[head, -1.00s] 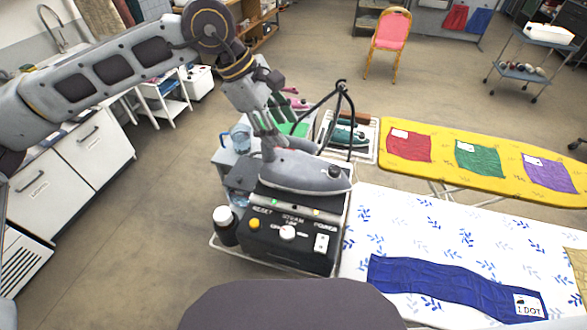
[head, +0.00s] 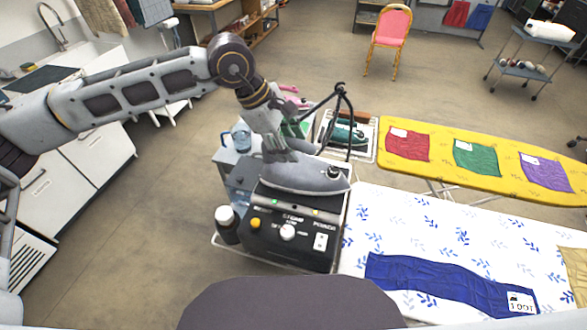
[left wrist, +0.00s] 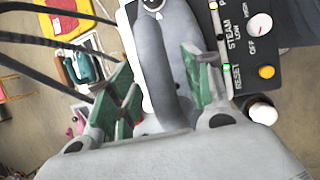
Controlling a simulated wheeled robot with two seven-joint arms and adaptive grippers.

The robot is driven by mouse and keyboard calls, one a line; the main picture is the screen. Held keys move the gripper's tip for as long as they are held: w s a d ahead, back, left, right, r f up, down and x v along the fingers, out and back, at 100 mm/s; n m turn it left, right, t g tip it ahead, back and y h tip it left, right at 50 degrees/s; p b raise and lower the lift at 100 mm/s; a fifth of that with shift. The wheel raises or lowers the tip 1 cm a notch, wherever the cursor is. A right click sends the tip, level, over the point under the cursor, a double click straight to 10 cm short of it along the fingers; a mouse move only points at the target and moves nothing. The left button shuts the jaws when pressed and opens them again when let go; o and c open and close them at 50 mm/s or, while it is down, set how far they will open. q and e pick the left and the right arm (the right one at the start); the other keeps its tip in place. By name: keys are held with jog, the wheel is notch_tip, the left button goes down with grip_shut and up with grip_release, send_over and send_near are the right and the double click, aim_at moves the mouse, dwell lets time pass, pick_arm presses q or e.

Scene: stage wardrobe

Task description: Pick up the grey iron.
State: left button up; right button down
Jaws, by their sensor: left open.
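The grey iron (head: 303,180) sits on top of the black steam station (head: 290,240), its body pointing right in the head view. My left gripper (head: 283,148) is over the iron's handle, pointing down. In the left wrist view, its green-padded fingers (left wrist: 157,68) are apart. The iron's grey handle (left wrist: 172,80) passes between them, with gaps showing on its sides. In the head view the gripper hides much of the handle. My right gripper is in neither view.
A black cord stand (head: 347,115) rises just behind the iron. A teal iron (head: 345,137) lies behind it. A dark bottle with a white cap (head: 225,222) stands left of the station. A yellow ironing board (head: 440,150) and a patterned white one (head: 410,230) are on the right.

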pick_arm(q)
grip_shut()
jog(key=shift+w+r, duration=0.1)
dwell(0.3)
jog(key=shift+r, duration=0.2)
jog(key=shift+r, duration=0.55)
jog(key=shift+r+b, duration=1)
jog(key=shift+r, duration=3.3)
